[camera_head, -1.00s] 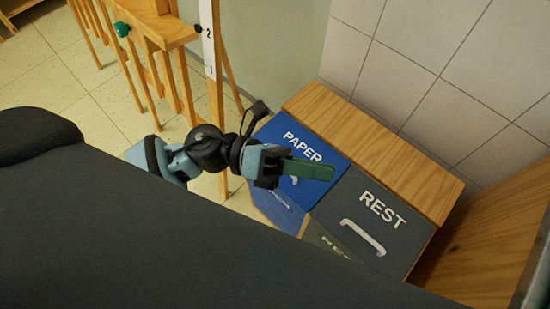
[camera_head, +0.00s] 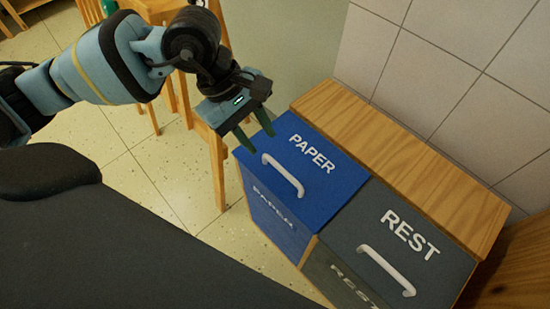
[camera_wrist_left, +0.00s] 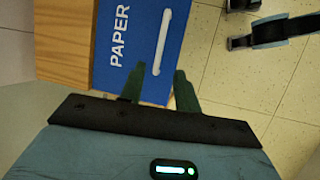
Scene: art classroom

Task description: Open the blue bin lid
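The blue bin lid (camera_head: 325,185), marked PAPER, lies shut on the blue bin (camera_head: 272,222). Its white bar handle (camera_head: 283,173) is fully visible. My left gripper (camera_head: 254,130) is open and empty above the lid's far left edge, its green fingers pointing down, apart from the handle. In the left wrist view the open fingers (camera_wrist_left: 158,88) appear over the near edge of the lid (camera_wrist_left: 140,40), and the white handle (camera_wrist_left: 162,42) lies beyond them. My right gripper is not in view.
A dark grey bin lid (camera_head: 405,240) marked REST adjoins the blue one on the right. A wooden ledge (camera_head: 400,155) runs behind both, against a tiled wall. Wooden easel legs (camera_head: 213,165) stand left of the blue bin. Bare floor (camera_head: 140,185) shows to the left.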

